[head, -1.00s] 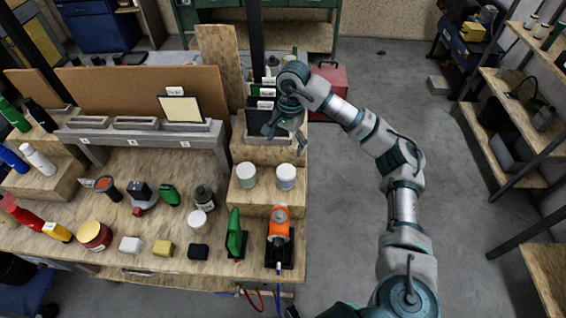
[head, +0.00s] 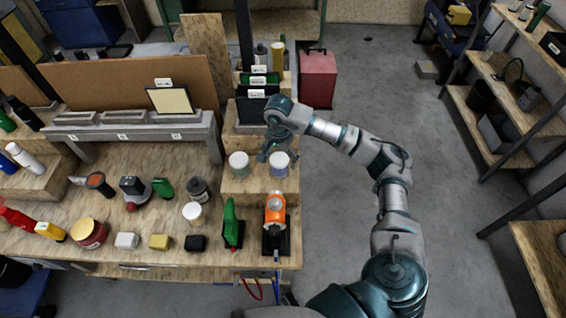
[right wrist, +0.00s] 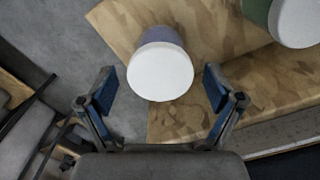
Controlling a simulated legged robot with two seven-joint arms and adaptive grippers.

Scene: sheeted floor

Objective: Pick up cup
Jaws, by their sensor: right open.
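A cup (head: 279,167) with a white top and blue-grey side stands upright on the raised wooden step at the bench's right end. It also shows in the right wrist view (right wrist: 163,70), centred ahead of the fingers. A similar cup with a green side (head: 239,168) stands to its left and shows at the wrist view's upper right corner (right wrist: 297,20). My right gripper (head: 279,154) is open and empty, just at the blue-grey cup. In the right wrist view its fingers (right wrist: 160,87) are spread either side of the cup's near edge. My left gripper is not in view.
An orange tool (head: 275,209) and a green tool (head: 231,222) stand in front of the step. Dark boards in slots rise behind the cups, with a red box (head: 318,77) farther back. Bare floor (head: 345,200) lies to the right.

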